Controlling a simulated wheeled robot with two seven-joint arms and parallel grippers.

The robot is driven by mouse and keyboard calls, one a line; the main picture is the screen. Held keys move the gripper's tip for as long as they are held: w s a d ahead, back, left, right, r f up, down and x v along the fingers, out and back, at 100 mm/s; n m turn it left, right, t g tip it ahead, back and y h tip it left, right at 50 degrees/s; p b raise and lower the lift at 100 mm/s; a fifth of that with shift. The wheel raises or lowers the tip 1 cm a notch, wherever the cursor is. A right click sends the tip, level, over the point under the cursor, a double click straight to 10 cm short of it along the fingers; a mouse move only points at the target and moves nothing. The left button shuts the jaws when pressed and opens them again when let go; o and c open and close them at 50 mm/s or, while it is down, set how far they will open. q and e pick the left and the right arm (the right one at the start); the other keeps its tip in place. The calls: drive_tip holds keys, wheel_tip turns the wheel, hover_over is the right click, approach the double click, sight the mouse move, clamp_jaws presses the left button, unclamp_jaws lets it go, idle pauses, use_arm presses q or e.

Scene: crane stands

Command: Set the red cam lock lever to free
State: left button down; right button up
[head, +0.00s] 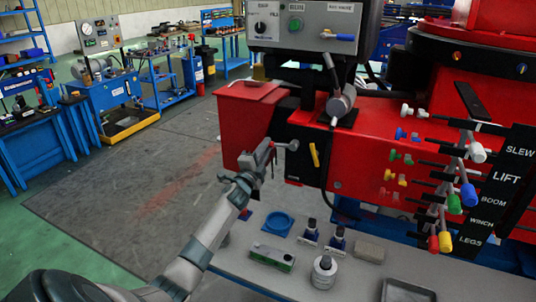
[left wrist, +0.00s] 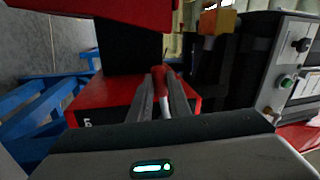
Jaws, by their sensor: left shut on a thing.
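My left gripper (head: 268,152) is at the side of the red crane body, by the red box. In the left wrist view its two grey fingers (left wrist: 165,92) are closed around the red cam lock lever (left wrist: 159,77). The lever's red grip shows between and beyond the fingertips, with a pale part nearer the camera. In the head view the lever is hidden or too small to make out at the gripper. I cannot tell its setting. My right gripper is in neither view.
A yellow lever (head: 314,154) is just right of the gripper. A grey control box (head: 305,26) stands above. Coloured levers (head: 455,195) with labels are at the right. Below, a bench (head: 235,268) holds a blue dish (head: 278,224), bottles and a tray. Open floor lies left.

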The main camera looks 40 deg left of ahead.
use_arm(q)
drive_tip(key=shift+r+m+h, duration=0.3)
drive_tip(key=shift+r+m, duration=0.45)
drive_tip(key=shift+m, duration=0.35)
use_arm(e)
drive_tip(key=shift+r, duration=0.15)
use_arm(q)
drive_tip(key=shift+a, duration=0.1)
drive_tip(key=c, duration=1.6)
unclamp_jaws()
drive_tip(key=shift+c, duration=0.2)
